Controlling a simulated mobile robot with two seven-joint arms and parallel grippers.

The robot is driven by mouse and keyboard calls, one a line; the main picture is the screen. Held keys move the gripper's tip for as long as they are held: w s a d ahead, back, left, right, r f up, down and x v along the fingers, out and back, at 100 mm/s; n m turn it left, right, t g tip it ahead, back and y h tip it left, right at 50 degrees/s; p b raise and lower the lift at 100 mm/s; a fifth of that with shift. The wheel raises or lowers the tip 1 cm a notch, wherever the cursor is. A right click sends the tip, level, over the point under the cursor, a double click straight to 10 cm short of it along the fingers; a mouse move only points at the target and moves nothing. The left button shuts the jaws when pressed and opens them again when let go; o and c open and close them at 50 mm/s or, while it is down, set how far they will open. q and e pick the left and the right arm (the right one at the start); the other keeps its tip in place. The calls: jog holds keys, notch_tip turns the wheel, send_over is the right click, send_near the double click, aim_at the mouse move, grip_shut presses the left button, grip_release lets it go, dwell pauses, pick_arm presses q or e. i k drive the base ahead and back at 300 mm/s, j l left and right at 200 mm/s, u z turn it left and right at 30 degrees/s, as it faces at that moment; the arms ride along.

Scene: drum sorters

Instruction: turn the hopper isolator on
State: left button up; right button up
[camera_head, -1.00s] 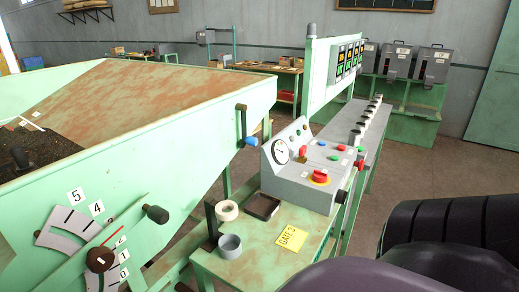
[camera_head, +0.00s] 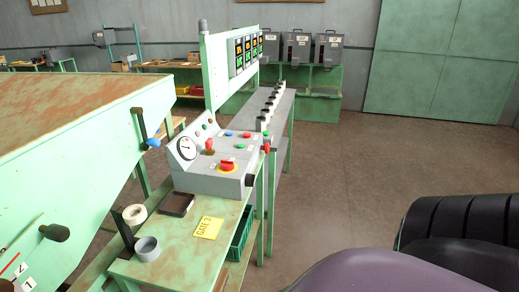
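No label for the hopper isolator is readable. Three grey wall boxes (camera_head: 298,48) with dark fronts stand side by side above a green bench at the back; their handle positions are too small to tell. The large green hopper (camera_head: 70,125) with a rusty top stands at the left. Neither of my grippers is in view.
The green table (camera_head: 180,245) under the console holds a white tape roll, a grey cup, a black tray and a yellow GATE 3 card (camera_head: 208,227). A green panel (camera_head: 232,60) with lit displays rises behind. Open floor (camera_head: 340,190) lies right of the table.

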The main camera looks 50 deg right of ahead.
aim_at(226, 164)
jog(key=z, duration=0.45)
jog(key=i+z, duration=0.15)
jog(key=z, duration=0.8)
jog(key=i+l+u, duration=0.3)
jog(key=l+u, duration=0.2)
jog(key=i+l+u, duration=0.15)
jog(key=l+u, duration=0.35)
jog(key=l, duration=0.2)
jog(key=i+l+u, duration=0.1)
jog(key=l+u, duration=0.35)
jog(key=l, duration=0.2)
jog(key=l+u, duration=0.5)
jog(key=l, duration=0.2)
jog(key=k+l+u, duration=0.25)
jog(key=l+u, duration=0.25)
jog(key=l, duration=0.15)
